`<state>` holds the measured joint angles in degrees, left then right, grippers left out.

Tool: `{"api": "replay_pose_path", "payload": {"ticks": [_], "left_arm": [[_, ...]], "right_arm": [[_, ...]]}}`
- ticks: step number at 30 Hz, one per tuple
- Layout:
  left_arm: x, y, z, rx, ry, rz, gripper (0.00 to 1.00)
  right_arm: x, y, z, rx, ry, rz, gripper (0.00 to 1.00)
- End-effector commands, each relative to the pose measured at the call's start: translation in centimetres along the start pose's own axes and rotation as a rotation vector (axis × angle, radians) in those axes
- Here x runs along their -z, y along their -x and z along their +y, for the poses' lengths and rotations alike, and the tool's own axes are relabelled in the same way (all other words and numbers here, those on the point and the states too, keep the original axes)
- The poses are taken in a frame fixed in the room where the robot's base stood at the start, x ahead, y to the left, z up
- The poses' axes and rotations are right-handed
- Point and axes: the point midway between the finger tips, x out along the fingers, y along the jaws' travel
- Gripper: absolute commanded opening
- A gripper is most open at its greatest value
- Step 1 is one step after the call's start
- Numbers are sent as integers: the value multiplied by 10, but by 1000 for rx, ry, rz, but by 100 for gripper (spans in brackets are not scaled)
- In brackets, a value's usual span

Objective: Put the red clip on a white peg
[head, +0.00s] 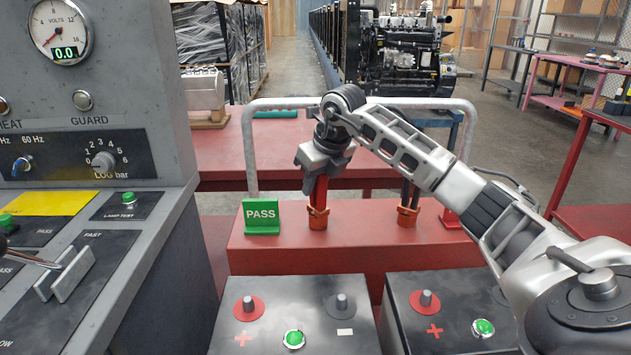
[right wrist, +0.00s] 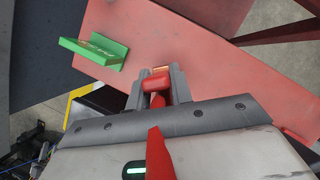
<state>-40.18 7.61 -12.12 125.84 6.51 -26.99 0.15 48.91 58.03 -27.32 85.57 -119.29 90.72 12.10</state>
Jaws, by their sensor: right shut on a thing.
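My right gripper (head: 319,172) points down over the red bench and is shut on the red clip (head: 319,192). The clip's lower end is at an orange holder (head: 318,217); I cannot tell whether it still sits inside. In the right wrist view the red clip (right wrist: 156,88) shows between the two grey fingers. No peg looks clearly white. Grey posts stand on two dark battery boxes: one on a red disc (head: 248,303), one on a dark disc (head: 341,302), and one on the right box's red disc (head: 425,298). My left gripper is not in view.
A green PASS sign (head: 262,217) stands left of the holder. A second orange holder (head: 408,216) with dark upright handles stands to the right. A grey control panel (head: 130,60) fills the left. A pale rail (head: 248,150) arches behind the bench.

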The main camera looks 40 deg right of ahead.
Motion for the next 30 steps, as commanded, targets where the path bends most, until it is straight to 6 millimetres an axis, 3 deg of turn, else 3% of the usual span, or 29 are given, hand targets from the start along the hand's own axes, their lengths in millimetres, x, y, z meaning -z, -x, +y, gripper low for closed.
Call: {"api": "replay_pose_path", "payload": {"ticks": [1,3,4,12,16,20,30], "left_arm": [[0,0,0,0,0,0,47],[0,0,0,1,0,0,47],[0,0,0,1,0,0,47],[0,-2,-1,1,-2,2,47],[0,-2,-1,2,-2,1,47],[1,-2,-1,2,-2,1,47],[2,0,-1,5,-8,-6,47]], "right_arm": [[-1,1,0,0,0,-2,24],[-1,1,0,0,0,-2,44],[0,1,0,0,0,-2,47],[0,0,0,0,0,1,47],[-1,10,0,1,0,-2,47],[-1,33,-1,3,0,-5,47],[-1,116,0,2,0,-5,47]]}}
